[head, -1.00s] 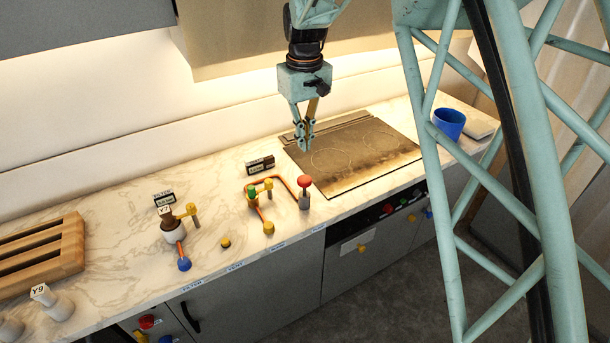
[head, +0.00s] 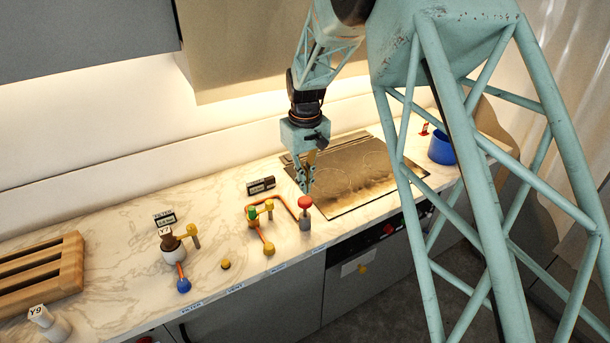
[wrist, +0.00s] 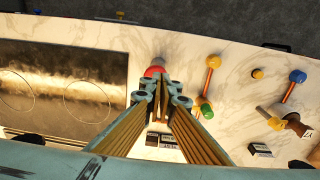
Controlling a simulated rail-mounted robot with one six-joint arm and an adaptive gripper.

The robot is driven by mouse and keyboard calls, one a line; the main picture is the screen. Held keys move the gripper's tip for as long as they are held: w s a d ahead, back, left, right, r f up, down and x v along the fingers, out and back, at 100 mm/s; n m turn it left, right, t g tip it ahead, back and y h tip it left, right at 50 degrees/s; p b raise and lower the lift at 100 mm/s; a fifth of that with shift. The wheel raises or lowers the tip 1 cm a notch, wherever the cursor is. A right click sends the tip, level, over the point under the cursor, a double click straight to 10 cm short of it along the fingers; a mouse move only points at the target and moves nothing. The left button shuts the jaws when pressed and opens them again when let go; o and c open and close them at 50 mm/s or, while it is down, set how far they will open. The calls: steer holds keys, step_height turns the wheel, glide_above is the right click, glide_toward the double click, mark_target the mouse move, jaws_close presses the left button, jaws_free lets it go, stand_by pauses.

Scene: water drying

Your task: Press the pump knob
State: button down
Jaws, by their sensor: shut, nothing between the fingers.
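The pump knob appears to be the red round knob (head: 305,202) on a grey post at the counter's front, right of the orange piping. My gripper (head: 306,188) is shut and empty, pointing down, with its fingertips just above and slightly behind the red knob in the head view. In the wrist view the red knob (wrist: 154,72) shows just beyond the shut fingertips (wrist: 163,84), partly hidden by them. I cannot tell whether they touch.
A dark cooktop (head: 350,175) lies right of the knob. Left of it stand orange pipes with a green knob (head: 252,213) and yellow knobs (head: 269,248). A small display (head: 261,185) stands behind. A blue pot (head: 441,149) is at the far right.

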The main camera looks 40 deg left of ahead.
mark_target(305, 204)
steer(key=shift+w+a+f+p, duration=0.1)
steer(key=shift+f+p, duration=0.25)
steer(key=shift+f, duration=2.3)
steer(key=shift+f, duration=0.15)
steer(key=shift+f+b, duration=1.15)
steer(key=shift+f, duration=1.05)
steer(key=shift+r, duration=0.15)
step_height(305, 204, up, 14)
steer(key=shift+s+d, duration=0.2)
steer(key=shift+s, duration=0.05)
